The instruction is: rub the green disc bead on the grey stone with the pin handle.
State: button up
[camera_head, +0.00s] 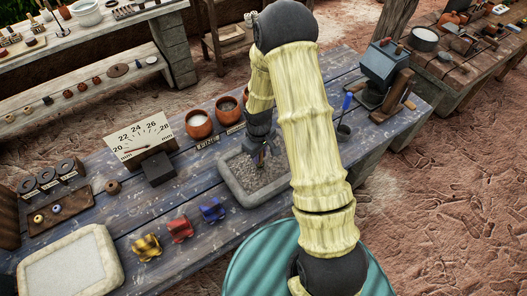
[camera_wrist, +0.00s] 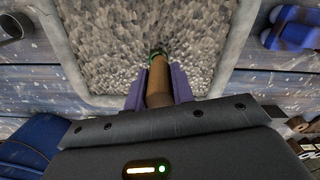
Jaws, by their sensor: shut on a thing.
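The grey stone is a rough, pebbly slab (camera_head: 247,181) in a pale rimmed tray in the middle of the blue plank bench; it fills the upper part of the wrist view (camera_wrist: 110,50). My gripper (camera_head: 262,158) is over the stone, fingers pointing down. In the wrist view its purple fingers (camera_wrist: 158,90) are shut on the brown pin handle (camera_wrist: 158,80). The green disc bead (camera_wrist: 157,51) shows as a green edge at the handle's far end, against the stone. I cannot tell whether it touches the surface. The bead is mostly hidden.
Terracotta pots (camera_head: 199,125) and a dial gauge (camera_head: 142,137) stand behind and left. A dark block (camera_head: 158,168) sits before the gauge. Yellow, red and blue (camera_head: 213,210) pieces line the front. A pale tray (camera_head: 112,252) is lower left, a blue-handled tool (camera_head: 346,103) right.

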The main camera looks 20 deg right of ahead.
jog(key=shift+s+a, duration=0.3)
jog(key=shift+a, duration=0.55)
jog(key=shift+s+a+b, duration=0.2)
jog(key=shift+s+a, duration=0.15)
jog(key=shift+a, duration=0.55)
jog(key=shift+s+a+b, duration=0.15)
jog(key=shift+s+a, duration=0.15)
jog(key=shift+a, duration=0.6)
notch_tip(320, 180, up, 7)
jog(key=p, duration=0.5)
